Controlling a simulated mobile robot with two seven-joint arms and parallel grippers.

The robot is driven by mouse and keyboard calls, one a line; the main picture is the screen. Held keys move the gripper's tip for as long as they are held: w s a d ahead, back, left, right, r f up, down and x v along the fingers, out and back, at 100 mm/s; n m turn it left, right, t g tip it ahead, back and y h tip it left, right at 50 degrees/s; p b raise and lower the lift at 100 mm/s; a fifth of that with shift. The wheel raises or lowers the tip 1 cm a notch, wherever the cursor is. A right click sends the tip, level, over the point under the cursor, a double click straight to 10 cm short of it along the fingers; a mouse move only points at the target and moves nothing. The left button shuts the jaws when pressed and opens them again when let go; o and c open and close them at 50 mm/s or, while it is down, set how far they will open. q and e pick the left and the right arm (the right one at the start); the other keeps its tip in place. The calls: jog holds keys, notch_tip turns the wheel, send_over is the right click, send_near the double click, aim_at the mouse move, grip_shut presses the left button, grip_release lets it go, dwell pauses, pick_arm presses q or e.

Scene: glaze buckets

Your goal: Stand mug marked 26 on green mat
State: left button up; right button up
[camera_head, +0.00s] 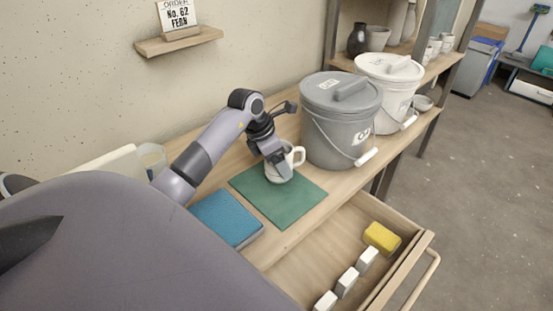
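A white mug (271,174) with its handle to the right is upright at the far right part of the green mat (284,208). I cannot tell whether its base touches the mat. No number on it can be read. My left gripper (282,166) reaches down over the mug from the left. One grey finger lies across the mug's near side and hides part of it. The other finger is hidden, so its grip on the mug is unclear. My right gripper is not in view.
A blue book-like block (227,218) lies left of the mat. A grey lidded bucket (338,125) stands close right of the mug, with a white bucket (392,90) behind. Below, an open drawer (310,262) holds a yellow sponge (382,238) and several white blocks.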

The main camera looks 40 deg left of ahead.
pick_arm(q)
jog(key=shift+f, duration=0.8)
jog(key=shift+b, duration=0.3)
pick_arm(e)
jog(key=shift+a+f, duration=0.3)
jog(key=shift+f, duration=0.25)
pick_arm(q)
jog(key=shift+f, duration=0.15)
jog(key=o, duration=1.2)
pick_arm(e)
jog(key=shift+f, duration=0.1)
